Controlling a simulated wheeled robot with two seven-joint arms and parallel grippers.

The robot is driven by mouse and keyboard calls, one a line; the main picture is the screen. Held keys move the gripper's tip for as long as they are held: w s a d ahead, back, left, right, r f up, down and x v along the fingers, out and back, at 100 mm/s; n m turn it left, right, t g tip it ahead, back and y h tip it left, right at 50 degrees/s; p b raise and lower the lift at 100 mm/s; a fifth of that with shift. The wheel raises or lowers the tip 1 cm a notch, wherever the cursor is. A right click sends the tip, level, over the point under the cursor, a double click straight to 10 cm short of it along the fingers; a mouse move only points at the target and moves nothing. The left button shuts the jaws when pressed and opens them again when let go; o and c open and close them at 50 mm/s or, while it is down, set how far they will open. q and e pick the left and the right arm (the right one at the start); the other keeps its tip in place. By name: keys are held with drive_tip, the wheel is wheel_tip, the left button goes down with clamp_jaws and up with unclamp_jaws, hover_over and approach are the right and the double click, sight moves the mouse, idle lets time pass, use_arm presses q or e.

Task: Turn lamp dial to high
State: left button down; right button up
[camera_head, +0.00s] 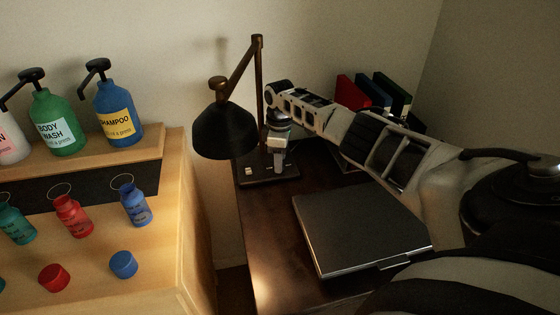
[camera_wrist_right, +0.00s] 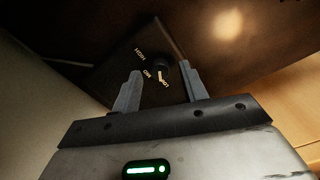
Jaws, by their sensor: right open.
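The desk lamp has a black shade (camera_head: 224,132) on a dark jointed arm, and its dark base (camera_head: 252,179) stands on the desk. The lamp dial (camera_wrist_right: 159,66) is a small black knob on the base, with the words HIGH, MED and LOW around it. Its light pointer mark seems to be on the LOW side. My right gripper (camera_head: 277,172) is open, pointing down over the base. In the right wrist view its two fingers (camera_wrist_right: 160,68) stand on either side of the dial; whether they touch it I cannot tell. My left gripper is not in view.
A closed laptop (camera_head: 360,232) lies on the dark desk (camera_head: 262,240), with coloured books (camera_head: 370,92) behind. At left, a wooden shelf unit (camera_head: 170,215) holds pump bottles (camera_head: 120,112), small bottles (camera_head: 73,217) and caps (camera_head: 123,264). The lamp shade hangs left of my right gripper.

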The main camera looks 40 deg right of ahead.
drive_tip(key=shift+f, duration=0.55)
clamp_jaws()
